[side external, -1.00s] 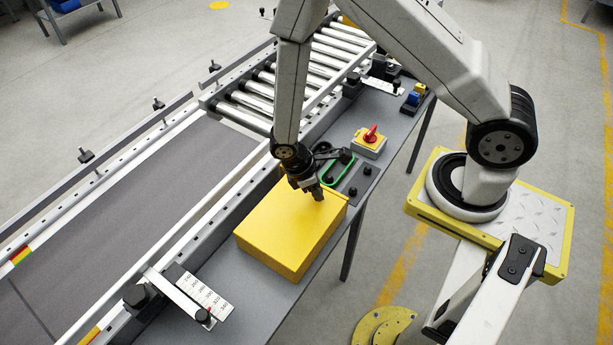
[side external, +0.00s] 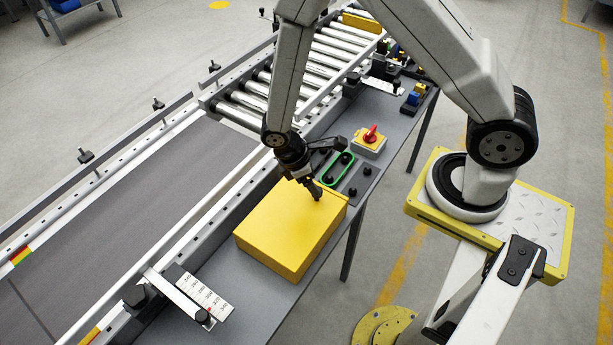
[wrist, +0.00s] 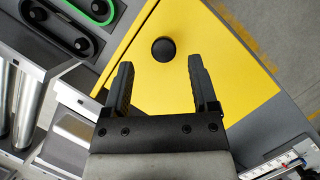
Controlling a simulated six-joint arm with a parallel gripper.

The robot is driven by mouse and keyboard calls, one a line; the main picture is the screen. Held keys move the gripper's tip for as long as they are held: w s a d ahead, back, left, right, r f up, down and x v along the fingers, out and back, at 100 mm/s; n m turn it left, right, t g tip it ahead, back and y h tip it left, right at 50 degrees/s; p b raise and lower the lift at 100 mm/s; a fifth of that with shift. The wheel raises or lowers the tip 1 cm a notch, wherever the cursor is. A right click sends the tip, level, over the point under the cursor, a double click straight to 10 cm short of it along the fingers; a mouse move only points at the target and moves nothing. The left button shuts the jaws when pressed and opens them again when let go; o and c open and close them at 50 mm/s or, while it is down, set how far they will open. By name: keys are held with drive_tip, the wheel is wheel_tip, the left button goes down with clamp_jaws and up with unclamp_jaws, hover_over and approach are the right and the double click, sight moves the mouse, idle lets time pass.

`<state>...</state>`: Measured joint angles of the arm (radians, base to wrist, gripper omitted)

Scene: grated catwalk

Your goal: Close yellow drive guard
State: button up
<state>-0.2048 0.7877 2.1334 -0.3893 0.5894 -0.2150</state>
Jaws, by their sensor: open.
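The yellow drive guard (side external: 285,232) is a box-shaped cover on the grey bench beside the conveyor. Its top looks flat and level, and I see no open gap in the side view. A round black knob (wrist: 163,49) stands on its yellow face (wrist: 228,75) in the wrist view. My gripper (wrist: 161,63) is open, with the knob just ahead of and between its fingertips, not gripped. I cannot tell whether the fingers touch the guard.
A green-rimmed black slotted plate (side external: 337,168) lies just behind the guard. A yellow switch box with a red knob (side external: 370,135) stands farther back. The conveyor belt (side external: 130,205) runs along the left. A white scale plate (side external: 207,298) is at the front of the bench.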

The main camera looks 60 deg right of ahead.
drive_tip(key=shift+v, duration=2.15)
drive_tip(key=shift+r, duration=0.1)
drive_tip(key=s+d+r+m+t+y, duration=0.2)
drive_tip(key=r+m+t, duration=0.3)
drive_tip(key=r+m, duration=0.4)
drive_tip(key=shift+s+d+r+t+y, duration=0.2)
drive_tip(key=shift+d+r+t+y, duration=0.35)
drive_tip(key=shift+r, duration=1)
drive_tip(key=shift+d, duration=0.2)
